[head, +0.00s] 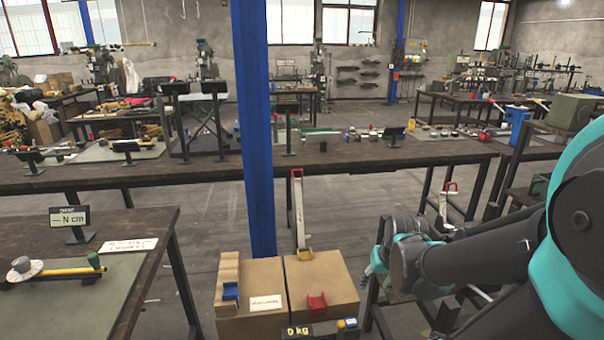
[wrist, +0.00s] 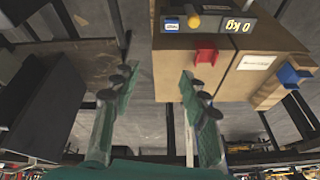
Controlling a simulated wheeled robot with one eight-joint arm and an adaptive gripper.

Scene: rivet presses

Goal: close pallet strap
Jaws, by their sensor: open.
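Two tan cardboard boxes (head: 335,272) stand side by side at the bottom centre of the head view. A red bracket (head: 317,303) sits on the right box; it also shows in the wrist view (wrist: 207,55). A pale strap-like bar (head: 299,215) with a red top end rises behind the boxes, with a yellow piece (head: 306,254) at its foot. Whether it is the pallet strap I cannot tell. My gripper (head: 374,268) is right of the boxes. In the wrist view my gripper (wrist: 156,78) is open and empty, its green fingers apart, beside the boxes.
A blue bracket (head: 230,291) sits at the left box's stepped wooden block. A "0 kg" display (head: 298,331) is at the front. A blue post (head: 256,130) rises behind the boxes. A long workbench (head: 200,172) crosses behind; another bench (head: 130,225) is left.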

